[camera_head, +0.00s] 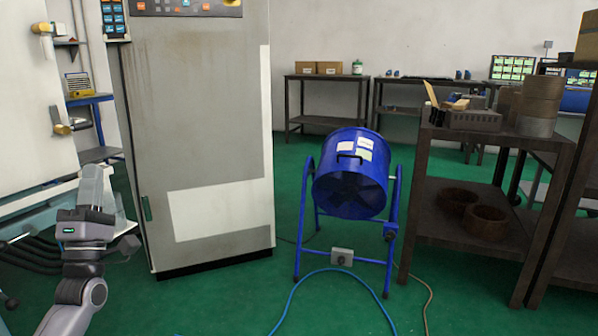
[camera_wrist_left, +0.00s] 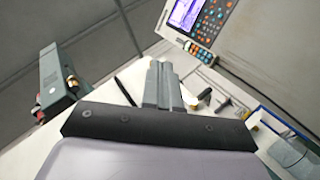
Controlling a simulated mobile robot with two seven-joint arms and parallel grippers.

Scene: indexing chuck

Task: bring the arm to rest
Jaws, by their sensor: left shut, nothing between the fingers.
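My left gripper (camera_head: 92,188) is at the left of the head view, raised on its arm with its fingers pointing up. The fingers are together and hold nothing. In the left wrist view the shut fingers (camera_wrist_left: 160,82) point away over a pale surface and touch nothing that I can see. My right gripper is in neither view.
A tall grey cabinet (camera_head: 205,110) stands close to the right of my left gripper. A blue drum fan (camera_head: 350,175) stands on the green floor, with a dark shelf unit (camera_head: 470,215) to its right. In the wrist view, a control panel (camera_wrist_left: 205,25) and a grey-green device (camera_wrist_left: 55,85) flank the fingers.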

